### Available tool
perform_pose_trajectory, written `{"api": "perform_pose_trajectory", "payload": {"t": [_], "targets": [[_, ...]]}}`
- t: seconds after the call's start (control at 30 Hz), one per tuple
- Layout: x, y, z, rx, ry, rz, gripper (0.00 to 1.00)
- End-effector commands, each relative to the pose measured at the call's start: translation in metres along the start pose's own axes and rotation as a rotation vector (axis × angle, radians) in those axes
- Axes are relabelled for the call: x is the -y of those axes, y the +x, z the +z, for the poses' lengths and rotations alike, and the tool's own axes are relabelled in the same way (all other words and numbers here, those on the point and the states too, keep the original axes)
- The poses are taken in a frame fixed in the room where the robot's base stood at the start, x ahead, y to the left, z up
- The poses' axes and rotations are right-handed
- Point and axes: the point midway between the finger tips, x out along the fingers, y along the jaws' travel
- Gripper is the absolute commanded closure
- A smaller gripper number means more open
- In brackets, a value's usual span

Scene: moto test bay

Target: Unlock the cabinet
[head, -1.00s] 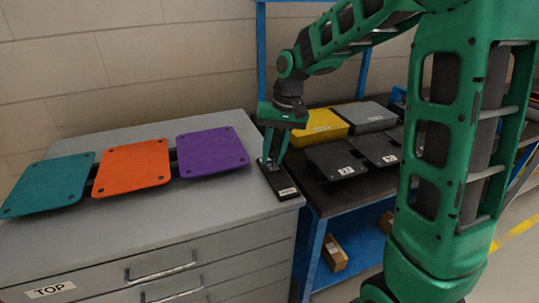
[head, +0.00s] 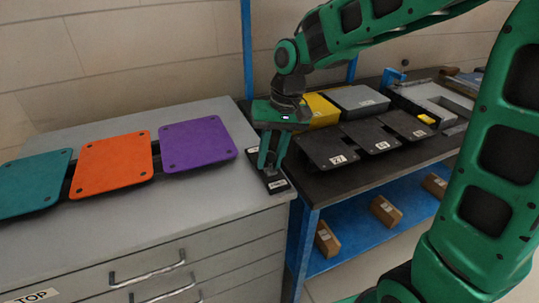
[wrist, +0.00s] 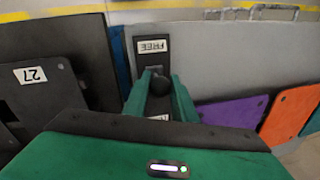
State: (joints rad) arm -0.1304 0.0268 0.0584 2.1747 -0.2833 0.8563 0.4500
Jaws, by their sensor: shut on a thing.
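The grey drawer cabinet (head: 120,232) fills the left of the head view, its drawers shut. A black lock block (head: 277,187) lies on its top near the right edge. In the wrist view the block (wrist: 152,34) bears an upside-down FREE label at its front end; a second label is mostly hidden by my gripper. My gripper (head: 269,163) points down over the block. In the wrist view its fingers (wrist: 160,95) are shut on a dark round-topped knob (wrist: 158,84), which stands behind the FREE label, apart from it.
Teal (head: 32,183), orange (head: 110,165) and purple (head: 197,145) plates lie on the cabinet top. A dark workbench (head: 335,186) to the right holds numbered black plates (head: 328,150), a yellow box (head: 320,111) and a grey box (head: 357,99). Small cartons lie on its blue lower shelf (head: 350,232).

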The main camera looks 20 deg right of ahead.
Motion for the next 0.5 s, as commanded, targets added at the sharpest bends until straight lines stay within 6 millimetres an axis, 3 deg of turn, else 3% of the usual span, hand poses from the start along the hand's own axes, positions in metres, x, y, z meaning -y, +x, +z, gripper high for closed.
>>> {"api": "perform_pose_trajectory", "payload": {"t": [0.13,0.17,0.2,0.5], "targets": [[-0.0003,0.0009,0.0055,0.013,-0.004,0.003,1.00],[-0.0004,0.0010,0.0056,0.014,-0.004,0.003,0.68],[-0.0004,0.0011,0.0055,0.013,-0.004,0.003,0.58],[0.0013,0.0009,0.0036,0.010,-0.005,0.002,0.57]]}}
